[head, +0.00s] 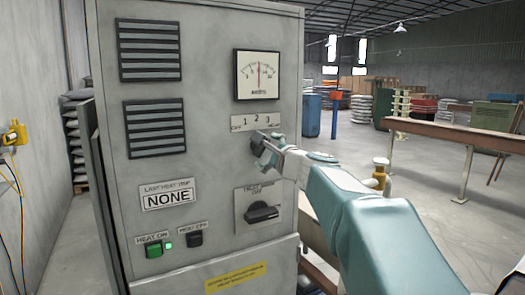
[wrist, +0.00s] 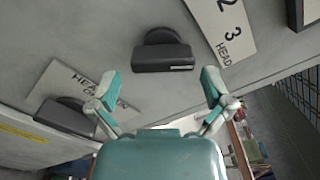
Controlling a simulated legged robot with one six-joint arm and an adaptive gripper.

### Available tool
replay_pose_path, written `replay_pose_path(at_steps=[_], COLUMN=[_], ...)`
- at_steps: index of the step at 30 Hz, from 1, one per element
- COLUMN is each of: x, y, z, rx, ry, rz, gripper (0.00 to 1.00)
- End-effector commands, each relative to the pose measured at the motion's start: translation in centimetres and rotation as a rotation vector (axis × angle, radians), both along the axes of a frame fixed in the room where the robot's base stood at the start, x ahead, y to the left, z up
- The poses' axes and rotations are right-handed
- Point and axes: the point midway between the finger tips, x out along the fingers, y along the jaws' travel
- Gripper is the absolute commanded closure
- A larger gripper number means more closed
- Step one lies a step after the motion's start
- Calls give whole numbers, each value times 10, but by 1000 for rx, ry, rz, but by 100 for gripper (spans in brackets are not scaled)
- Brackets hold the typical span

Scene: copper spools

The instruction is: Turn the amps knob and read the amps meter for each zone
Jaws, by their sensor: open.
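The amps meter (head: 257,75) is a white dial high on the grey cabinet, its needle near mid-scale; the numbers are too small to read. Below it is the amps knob label (head: 256,121) with OFF, 1, 2, 3 and a blurred last word. The label also shows in the wrist view (wrist: 228,30), where 2, 3 and HEAD are legible. The black amps knob (wrist: 163,57) sits ahead of and between my open fingers, apart from both. In the head view my gripper (head: 266,150) is at the knob and largely hides it; contact cannot be told there.
A lit green button (head: 154,249) and black button (head: 195,239) sit at lower left, under the NONE plate (head: 167,195). A brown beam (head: 430,132) stands behind my arm. Floor is clear at far left.

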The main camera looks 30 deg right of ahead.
Motion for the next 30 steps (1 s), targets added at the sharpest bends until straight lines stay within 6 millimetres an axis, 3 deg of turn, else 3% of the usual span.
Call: replay_pose_path(at_steps=[6, 13, 18, 30], x=[-47, -85, -94, -94], y=[-3, -4, -4, -4], z=[0, -1, -2, -2], rx=[0, 0, 1, 1], ry=[-1, 1, 3, 3], rz=[-4, -4, -2, 0], gripper=[0, 0, 0, 0])
